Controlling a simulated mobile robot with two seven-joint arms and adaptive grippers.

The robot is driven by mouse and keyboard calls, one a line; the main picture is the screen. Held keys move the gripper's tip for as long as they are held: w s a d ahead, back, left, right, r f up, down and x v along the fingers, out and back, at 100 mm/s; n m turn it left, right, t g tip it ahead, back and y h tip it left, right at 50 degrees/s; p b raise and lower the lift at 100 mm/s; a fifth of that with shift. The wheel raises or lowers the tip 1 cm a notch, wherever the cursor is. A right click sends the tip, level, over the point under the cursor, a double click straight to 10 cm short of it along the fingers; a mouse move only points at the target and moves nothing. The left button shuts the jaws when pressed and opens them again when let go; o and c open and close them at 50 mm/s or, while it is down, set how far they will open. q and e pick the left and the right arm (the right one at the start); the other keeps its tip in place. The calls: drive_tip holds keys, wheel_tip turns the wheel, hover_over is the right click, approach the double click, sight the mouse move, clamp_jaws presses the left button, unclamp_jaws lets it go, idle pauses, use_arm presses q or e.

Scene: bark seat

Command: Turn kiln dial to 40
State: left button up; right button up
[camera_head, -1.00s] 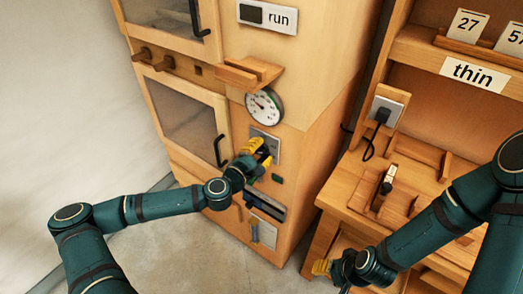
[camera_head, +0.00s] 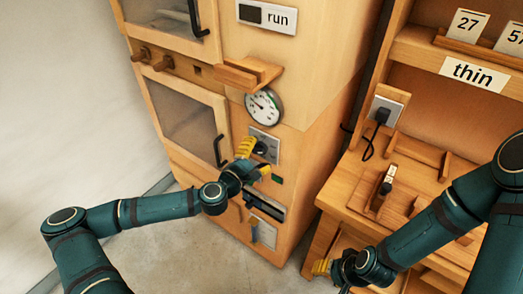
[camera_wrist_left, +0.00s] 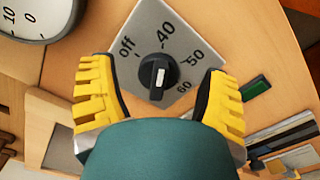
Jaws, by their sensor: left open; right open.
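The kiln dial (camera_head: 260,147) is a dark round knob on a grey plate on the wooden cabinet front. In the left wrist view the dial (camera_wrist_left: 158,77) has a white mark pointing up, about at the tick by 40; off, 50 and 60 are also printed around it. My left gripper (camera_head: 255,160) is open in front of the dial. Its yellow fingers stand on either side of the knob with gaps, not touching it. My right gripper (camera_head: 322,267) is low by the workbench, away from the dial, and holds nothing visible.
A round gauge (camera_head: 263,106) and a small wooden shelf (camera_head: 249,73) are above the dial. A glass-fronted door with a black handle (camera_head: 220,150) is to its left. A green button (camera_wrist_left: 256,87) is close at the right. A workbench (camera_head: 345,197) stands to the right.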

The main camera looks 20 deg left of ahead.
use_arm(q)
drive_tip(key=v, duration=1)
drive_tip(key=shift+s, duration=0.2)
drive_tip(key=s+d+f+m+g+h, duration=0.2)
drive_tip(key=s+d+f+m+g, duration=0.25)
drive_tip(key=d, duration=0.35)
drive_tip(key=s+d+f+m+g+h, duration=0.2)
drive_tip(key=s+d+f+m+g, duration=0.1)
drive_tip(key=d+f+m+g, duration=0.4)
drive_tip(key=s+d+f+m+g+y, duration=0.1)
drive_tip(key=s+f+m+g, duration=0.1)
drive_tip(key=s+f, duration=0.25)
drive_tip(key=s+a+f+m+g+y, duration=0.1)
drive_tip(key=a+m+g+y, duration=0.1)
drive_tip(key=a+m+y, duration=0.3)
drive_tip(key=shift+a+f, duration=0.15)
drive_tip(key=shift+a, duration=0.35)
drive_tip(key=shift+s, duration=0.1)
